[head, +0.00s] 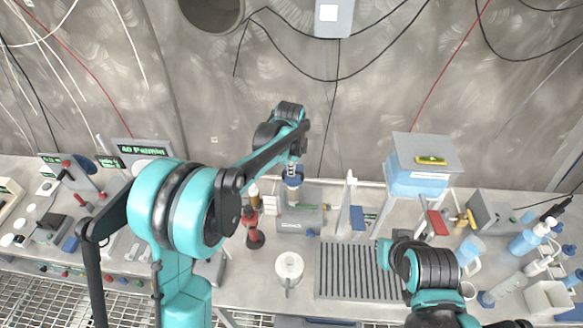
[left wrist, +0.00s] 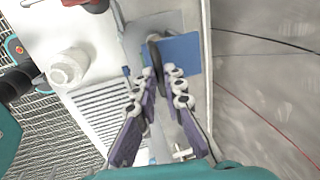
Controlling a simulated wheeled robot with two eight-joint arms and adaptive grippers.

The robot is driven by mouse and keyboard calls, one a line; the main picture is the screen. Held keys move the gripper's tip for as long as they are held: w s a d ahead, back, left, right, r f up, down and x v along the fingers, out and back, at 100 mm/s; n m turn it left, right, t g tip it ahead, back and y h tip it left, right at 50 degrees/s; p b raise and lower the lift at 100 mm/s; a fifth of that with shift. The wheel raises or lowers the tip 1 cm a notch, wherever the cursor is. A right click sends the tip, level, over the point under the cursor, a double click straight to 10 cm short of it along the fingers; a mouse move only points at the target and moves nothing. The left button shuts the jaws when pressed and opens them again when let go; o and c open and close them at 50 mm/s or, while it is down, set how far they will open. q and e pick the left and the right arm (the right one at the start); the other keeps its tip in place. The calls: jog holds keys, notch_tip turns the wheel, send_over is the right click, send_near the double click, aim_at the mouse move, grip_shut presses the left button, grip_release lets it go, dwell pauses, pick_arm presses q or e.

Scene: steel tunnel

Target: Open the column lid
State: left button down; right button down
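A white round container (head: 289,265) stands in front, beside a slatted grey tray (head: 345,272). A red-and-black tool (head: 254,230) stands left of the box. A blue-and-grey box (head: 424,165) is at the right, with bottles (head: 530,240) beyond. The curved wall rises close behind the bench.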

dwell(0.3)
pick_arm(q)
jog(key=shift+w+r+g+p, duration=0.75)
jog(key=shift+w+g, duration=0.3)
jog(key=shift+g, duration=0.25)
jog(key=shift+w+r+g+p, duration=0.45)
jog(key=shift+w+g+p, duration=0.2)
jog(key=shift+g, duration=0.35)
jog(key=shift+w+r+g+p, duration=0.15)
jog(key=shift+w+g+p, duration=0.3)
jog(key=shift+p, duration=0.25)
jog(key=shift+w+r+g+p, duration=0.1)
jog(key=shift+w+g+p, duration=0.45)
jog(key=shift+p, duration=0.5)
jog(key=c, duration=1.6)
grip_release()
jog(key=shift+s, duration=0.1)
